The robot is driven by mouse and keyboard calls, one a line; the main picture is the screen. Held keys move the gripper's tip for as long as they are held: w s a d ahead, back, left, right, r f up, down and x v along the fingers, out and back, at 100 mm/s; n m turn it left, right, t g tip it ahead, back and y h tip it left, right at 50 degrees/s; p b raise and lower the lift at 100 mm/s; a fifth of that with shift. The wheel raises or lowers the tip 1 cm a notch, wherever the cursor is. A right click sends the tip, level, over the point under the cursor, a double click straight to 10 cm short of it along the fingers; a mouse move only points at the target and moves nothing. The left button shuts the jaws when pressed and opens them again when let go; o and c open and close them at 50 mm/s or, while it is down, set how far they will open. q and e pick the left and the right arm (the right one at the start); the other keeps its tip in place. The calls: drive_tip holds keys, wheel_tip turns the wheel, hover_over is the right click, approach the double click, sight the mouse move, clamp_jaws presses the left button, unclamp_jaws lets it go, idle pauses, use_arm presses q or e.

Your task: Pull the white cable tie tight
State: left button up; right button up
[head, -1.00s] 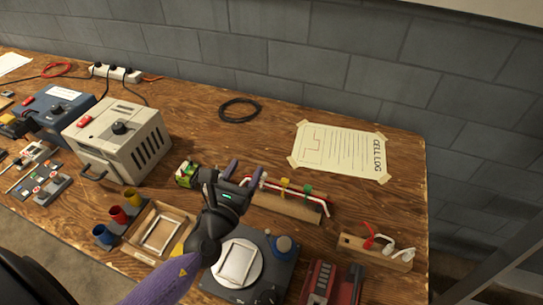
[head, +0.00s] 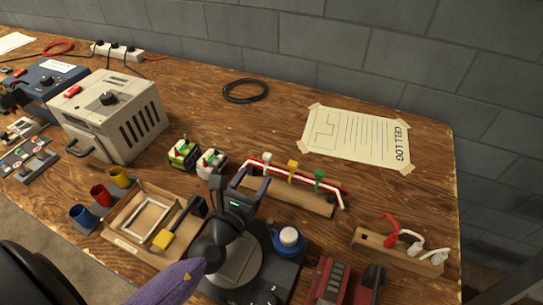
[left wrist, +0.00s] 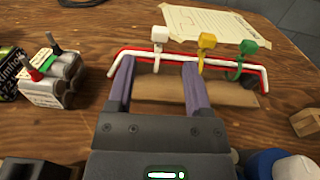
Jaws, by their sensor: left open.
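A white cable tie (head: 267,157) stands around a red and a white cable on a wooden block (head: 290,197). Its square white head (left wrist: 160,35) sticks up above the cables in the left wrist view, with its strap down at the cables. A yellow tie (head: 292,166) and a green tie (head: 319,176) stand to its right. My left gripper (head: 251,184) is open at the block's left part. My right gripper is out of view.
Two small battery packs (head: 183,153) (head: 211,162) stand left of the block. A holder with white and red hooked pieces (head: 398,250) is at right. Bare table lies behind, around a black cable coil (head: 245,91).

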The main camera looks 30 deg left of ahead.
sight(266, 158)
use_arm(q)
drive_tip(key=w, duration=0.8)
drive_tip(key=shift+w+a+r+b, duration=0.15)
drive_tip(key=shift+a+b, duration=0.1)
drive_tip(key=shift+b, duration=0.15)
drive_tip(key=shift+w, duration=0.55)
drive_tip(key=c, duration=0.8)
clamp_jaws()
